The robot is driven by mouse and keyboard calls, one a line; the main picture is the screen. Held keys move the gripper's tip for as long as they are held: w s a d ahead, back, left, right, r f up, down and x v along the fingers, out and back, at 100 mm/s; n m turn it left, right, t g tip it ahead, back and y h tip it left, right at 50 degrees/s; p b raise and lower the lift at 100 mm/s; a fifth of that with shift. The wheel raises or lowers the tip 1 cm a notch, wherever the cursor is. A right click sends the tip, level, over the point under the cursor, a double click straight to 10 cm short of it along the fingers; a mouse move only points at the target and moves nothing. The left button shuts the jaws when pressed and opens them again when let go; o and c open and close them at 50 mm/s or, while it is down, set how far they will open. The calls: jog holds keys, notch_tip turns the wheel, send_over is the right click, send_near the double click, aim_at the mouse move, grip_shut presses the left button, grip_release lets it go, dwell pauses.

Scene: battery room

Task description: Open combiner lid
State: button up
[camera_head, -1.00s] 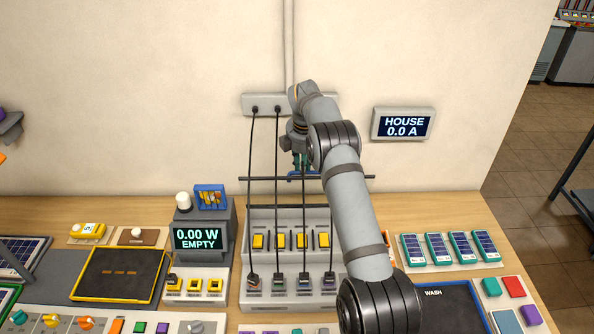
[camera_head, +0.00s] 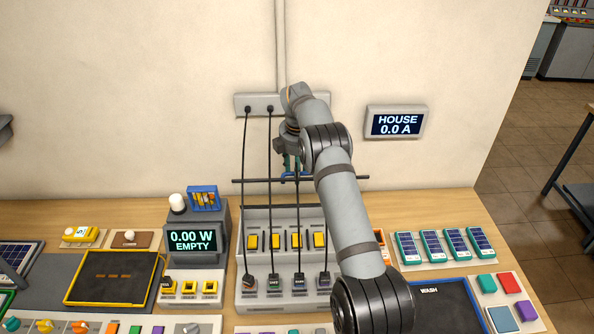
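The grey unit with a row of yellow switches (camera_head: 284,215) stands at the back middle of the bench; I take it for the combiner. Several dark cables run from its front plugs up to a wall strip. A thin dark horizontal bar (camera_head: 335,178) crosses above it, with a small blue part (camera_head: 284,175) on it. Whether the bar belongs to a lid, I cannot tell. My gripper (camera_head: 289,167) hangs just above the bar, close to the blue part and among the cables. Its fingers are small and partly hidden, so contact and opening are unclear.
A meter reading 0.00 W EMPTY (camera_head: 192,240) stands left of the combiner. A HOUSE 0.0 A display (camera_head: 395,122) is on the wall at right. Small solar panels (camera_head: 457,245) and a dark WASH mat (camera_head: 440,300) lie right. The cables (camera_head: 271,190) hang close around my gripper.

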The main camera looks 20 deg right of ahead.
aim_at(297, 190)
notch_tip(297, 190, up, 12)
jog(key=s, duration=0.2)
jog(key=shift+s+a, duration=0.2)
jog(key=shift+a, duration=0.1)
jog(key=shift+f, duration=0.1)
